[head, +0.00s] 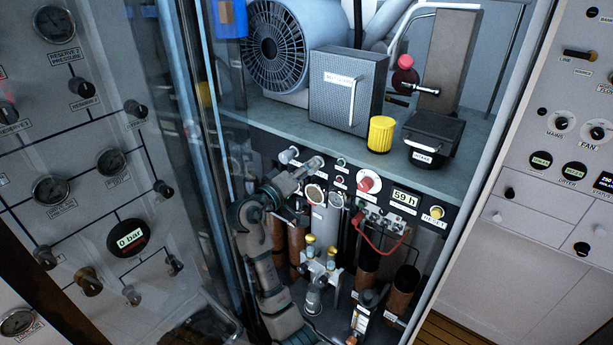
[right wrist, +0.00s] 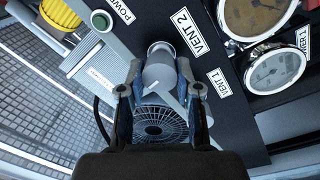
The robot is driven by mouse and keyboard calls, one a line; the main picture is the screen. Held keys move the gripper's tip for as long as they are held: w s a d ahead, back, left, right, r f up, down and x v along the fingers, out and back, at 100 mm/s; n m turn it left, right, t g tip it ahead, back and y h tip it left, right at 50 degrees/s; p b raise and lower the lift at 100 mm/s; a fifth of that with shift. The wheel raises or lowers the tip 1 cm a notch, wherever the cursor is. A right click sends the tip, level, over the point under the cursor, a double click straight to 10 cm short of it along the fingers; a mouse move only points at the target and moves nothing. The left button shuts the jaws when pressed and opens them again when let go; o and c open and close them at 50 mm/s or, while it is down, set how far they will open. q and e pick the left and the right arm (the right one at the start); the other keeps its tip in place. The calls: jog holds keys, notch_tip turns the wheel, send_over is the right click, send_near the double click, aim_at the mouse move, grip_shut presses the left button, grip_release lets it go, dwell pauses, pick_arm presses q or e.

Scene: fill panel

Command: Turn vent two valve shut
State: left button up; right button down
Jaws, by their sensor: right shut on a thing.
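The vent two valve (right wrist: 158,72) is a grey round knob with a pale, pointed handle, beside the "VENT 2" label (right wrist: 190,32) on the dark panel in the right wrist view. My right gripper (right wrist: 162,92) has its two fingers on either side of this valve and is shut on it. In the head view my right gripper (head: 304,172) reaches the dark panel strip (head: 258,150) from below. It partly covers the valve there, and the small labels beside it are unreadable. The valve's exact angle is hard to tell. My left gripper is not in view.
Round gauges (right wrist: 280,70) sit close beside the valve. A red knob (head: 368,182) and a "59 h" display (head: 405,197) are farther right on the strip. A yellow cylinder (head: 381,134) stands on the shelf above. Pipes and brown cylinders (head: 297,245) crowd the space below.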

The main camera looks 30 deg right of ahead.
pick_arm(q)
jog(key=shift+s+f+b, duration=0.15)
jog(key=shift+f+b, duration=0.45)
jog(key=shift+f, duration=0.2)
pick_arm(e)
jog(key=shift+f+m, duration=0.15)
jog(key=shift+m, duration=0.85)
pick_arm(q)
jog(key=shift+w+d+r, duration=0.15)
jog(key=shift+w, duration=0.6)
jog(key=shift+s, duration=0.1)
pick_arm(e)
jog(key=c, duration=0.9)
grip_release()
jog(key=shift+c, duration=0.2)
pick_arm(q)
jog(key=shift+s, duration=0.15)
pick_arm(e)
jog(key=shift+o, duration=0.8)
jog(key=shift+w, duration=0.2)
jog(key=shift+s, duration=0.1)
